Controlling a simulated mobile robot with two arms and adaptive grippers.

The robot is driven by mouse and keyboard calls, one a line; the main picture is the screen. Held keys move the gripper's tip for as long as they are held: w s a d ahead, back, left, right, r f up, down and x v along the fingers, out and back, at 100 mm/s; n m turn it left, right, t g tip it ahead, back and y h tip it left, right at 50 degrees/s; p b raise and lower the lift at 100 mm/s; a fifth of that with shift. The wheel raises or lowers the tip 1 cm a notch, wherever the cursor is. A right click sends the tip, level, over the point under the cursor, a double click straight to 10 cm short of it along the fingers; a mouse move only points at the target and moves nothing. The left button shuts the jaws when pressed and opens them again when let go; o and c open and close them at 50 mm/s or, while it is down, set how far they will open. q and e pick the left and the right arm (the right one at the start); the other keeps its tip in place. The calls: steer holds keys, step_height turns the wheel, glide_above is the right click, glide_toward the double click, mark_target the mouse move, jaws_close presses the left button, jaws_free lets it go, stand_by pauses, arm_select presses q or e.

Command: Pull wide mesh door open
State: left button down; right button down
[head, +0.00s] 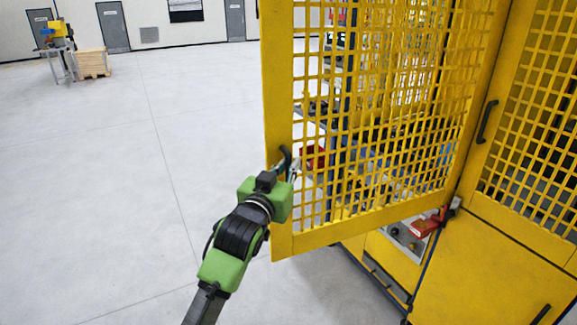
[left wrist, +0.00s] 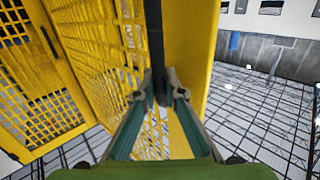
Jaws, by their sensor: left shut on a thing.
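The wide yellow mesh door (head: 281,215) stands swung out from the yellow machine cabinet in the head view. A dark handle (head: 287,158) sits on its free left edge. My left gripper (head: 290,170) is at this handle, its green wrist just left of and below it. In the left wrist view, the two fingers of the left gripper (left wrist: 160,98) are shut on the black handle bar (left wrist: 154,40), with the yellow door frame (left wrist: 190,60) right behind it. The fingertips partly hide the handle. My right gripper is not in view.
A second mesh door (head: 495,190) with its own dark handle (head: 487,122) is at the right. A red part (head: 428,224) shows under the open door's lower edge. The grey floor (head: 130,180) at left is clear. A pallet stack (head: 93,63) stands far back.

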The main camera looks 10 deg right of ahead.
arm_select(q)
steer(key=shift+s+r, duration=0.15)
steer(key=shift+s, duration=0.15)
steer(key=shift+w, duration=0.1)
steer(key=c, duration=2.2)
jaws_free()
steer(key=shift+o, duration=0.5)
steer(key=shift+a, duration=0.1)
steer(key=shift+s, duration=0.2)
steer(key=v, duration=1.2)
